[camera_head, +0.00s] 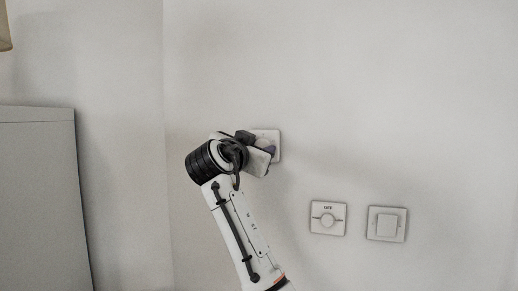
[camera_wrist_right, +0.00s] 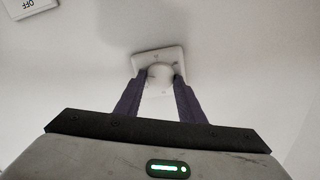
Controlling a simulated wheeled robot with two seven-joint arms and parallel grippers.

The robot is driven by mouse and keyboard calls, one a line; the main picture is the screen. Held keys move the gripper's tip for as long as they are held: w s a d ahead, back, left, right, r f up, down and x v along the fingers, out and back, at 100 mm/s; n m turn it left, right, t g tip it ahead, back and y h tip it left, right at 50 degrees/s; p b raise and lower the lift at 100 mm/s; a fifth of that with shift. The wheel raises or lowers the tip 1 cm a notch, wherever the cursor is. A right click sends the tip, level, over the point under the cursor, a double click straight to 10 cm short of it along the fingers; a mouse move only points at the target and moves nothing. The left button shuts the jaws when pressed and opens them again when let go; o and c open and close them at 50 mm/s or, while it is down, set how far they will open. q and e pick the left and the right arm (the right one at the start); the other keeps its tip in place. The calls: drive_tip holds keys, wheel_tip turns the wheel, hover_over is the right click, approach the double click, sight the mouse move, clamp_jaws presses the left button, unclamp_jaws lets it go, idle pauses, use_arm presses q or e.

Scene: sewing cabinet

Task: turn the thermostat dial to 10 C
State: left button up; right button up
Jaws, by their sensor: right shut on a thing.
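A square white wall plate (camera_head: 274,136) is partly hidden behind my right gripper in the head view; it looks like the thermostat. In the right wrist view, the same plate (camera_wrist_right: 143,62) carries a round white dial (camera_wrist_right: 160,71). My right gripper (camera_wrist_right: 161,80) is shut on this dial, one dark finger on each side of it. In the head view, my right gripper (camera_head: 268,147) is up against the plate. The scale and the dial's setting cannot be read in either view. My left gripper is not in view.
A grey cabinet (camera_head: 40,200) stands at the left. The wall above and right of the plate is bare.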

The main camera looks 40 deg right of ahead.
drive_tip(key=n, duration=0.6)
drive_tip(key=shift+a, duration=0.1)
drive_tip(key=n, duration=1.6)
drive_tip(key=shift+w+a+f+n, duration=0.1)
drive_tip(key=shift+w+f+n, duration=0.1)
drive_tip(key=shift+n, duration=0.1)
drive_tip(key=o, duration=1)
drive_tip(key=shift+s+a, duration=0.1)
